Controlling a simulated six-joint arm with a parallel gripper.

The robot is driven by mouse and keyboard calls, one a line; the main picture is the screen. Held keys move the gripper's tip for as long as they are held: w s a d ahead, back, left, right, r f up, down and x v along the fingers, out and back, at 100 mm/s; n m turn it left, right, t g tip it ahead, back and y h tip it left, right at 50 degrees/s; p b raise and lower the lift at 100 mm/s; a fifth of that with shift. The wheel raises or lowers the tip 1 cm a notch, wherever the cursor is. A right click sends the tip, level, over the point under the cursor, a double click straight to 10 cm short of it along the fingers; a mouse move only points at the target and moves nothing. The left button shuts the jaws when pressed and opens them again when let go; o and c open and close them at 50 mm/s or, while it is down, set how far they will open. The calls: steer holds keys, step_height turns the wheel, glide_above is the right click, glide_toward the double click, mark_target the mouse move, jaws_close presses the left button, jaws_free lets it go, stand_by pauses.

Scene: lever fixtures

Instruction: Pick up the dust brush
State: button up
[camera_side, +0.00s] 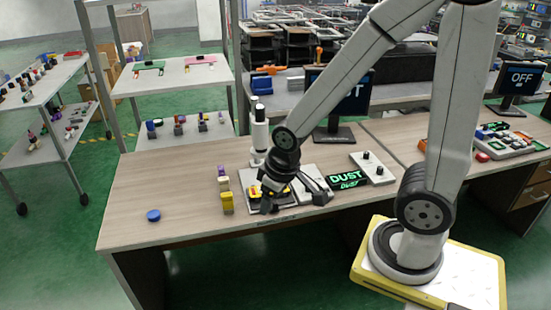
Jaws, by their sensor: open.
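My gripper (267,205) is open and hangs low over the desk, with its fingers pointing down at a small fixture board (247,178) with yellow and red parts. I cannot make out a dust brush with certainty. A dark grey elongated piece (315,186) lies tilted just right of my gripper; its identity is unclear at this size. A black sign with green "DUST" lettering (346,176) stands to the right of that piece. My gripper and wrist hide part of the board.
Yellow blocks (227,203) and a small purple block (221,170) are left of the board. A blue disc (153,215) lies at the front left. A white microscope-like stand (258,135) rises behind. A white panel with black knobs (372,168) sits right. The left desktop is mostly clear.

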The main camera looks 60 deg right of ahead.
stand_by(0.3)
steer(key=m+y, duration=0.2)
steer(key=m, duration=2.4)
glide_above(224, 178)
steer(key=s, duration=0.1)
steer(key=f, duration=1.4)
steer(key=shift+s+f, duration=0.2)
steer(key=shift+f, duration=0.15)
steer(key=shift+w+d+f+m, duration=0.15)
steer(key=shift+d+f+m, duration=0.2)
steer(key=shift+f+m, duration=0.15)
steer(key=shift+r, duration=0.1)
steer(key=shift+x, duration=1.3)
